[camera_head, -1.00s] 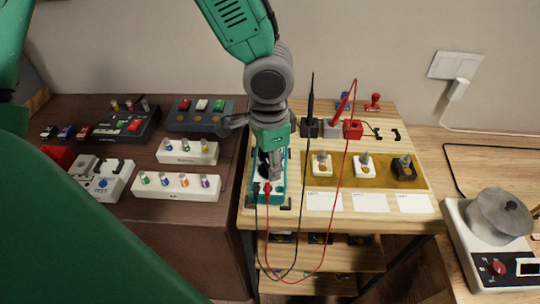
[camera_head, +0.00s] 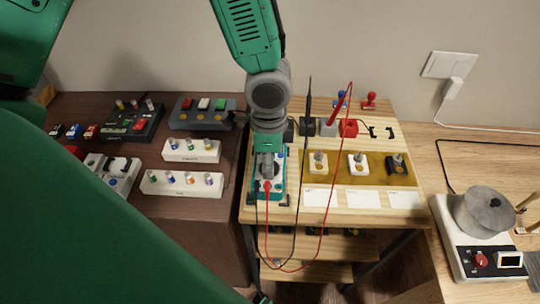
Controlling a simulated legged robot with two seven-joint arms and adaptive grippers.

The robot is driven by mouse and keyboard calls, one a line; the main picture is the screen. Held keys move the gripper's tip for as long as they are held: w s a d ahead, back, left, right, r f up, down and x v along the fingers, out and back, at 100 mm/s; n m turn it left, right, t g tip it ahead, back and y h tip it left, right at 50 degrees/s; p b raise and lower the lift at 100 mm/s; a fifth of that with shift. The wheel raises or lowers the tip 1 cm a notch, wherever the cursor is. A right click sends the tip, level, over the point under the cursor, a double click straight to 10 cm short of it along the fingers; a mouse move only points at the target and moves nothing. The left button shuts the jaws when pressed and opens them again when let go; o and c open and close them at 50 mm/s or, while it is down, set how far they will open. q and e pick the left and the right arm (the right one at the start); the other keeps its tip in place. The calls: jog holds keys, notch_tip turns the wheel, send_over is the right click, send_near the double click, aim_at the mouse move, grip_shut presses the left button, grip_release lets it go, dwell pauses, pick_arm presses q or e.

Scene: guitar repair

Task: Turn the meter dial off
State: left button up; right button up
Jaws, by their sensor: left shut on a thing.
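The teal meter (camera_head: 277,192) lies on the light wooden table, with a red and a black lead plugged into its front end. My left gripper (camera_head: 266,178) points down onto the meter and is shut at its dial. The dial itself is hidden behind the fingers, so its setting cannot be read. A black probe (camera_head: 309,100) and a red probe (camera_head: 340,102) stand in holders behind the meter. My right gripper is not in view.
White, pale and black switch pieces stand on an ochre tray (camera_head: 375,181) right of the meter. White strips with coloured knobs (camera_head: 181,184) lie left on the dark table. A scale-like device (camera_head: 480,240) stands far right. Leads hang over the front edge.

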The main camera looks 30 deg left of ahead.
pick_arm(q)
jog(key=o, duration=1.1)
jog(key=shift+r, duration=0.1)
notch_tip(320, 180, up, 8)
jog(key=shift+w+a+f, duration=0.1)
jog(key=shift+f, duration=0.1)
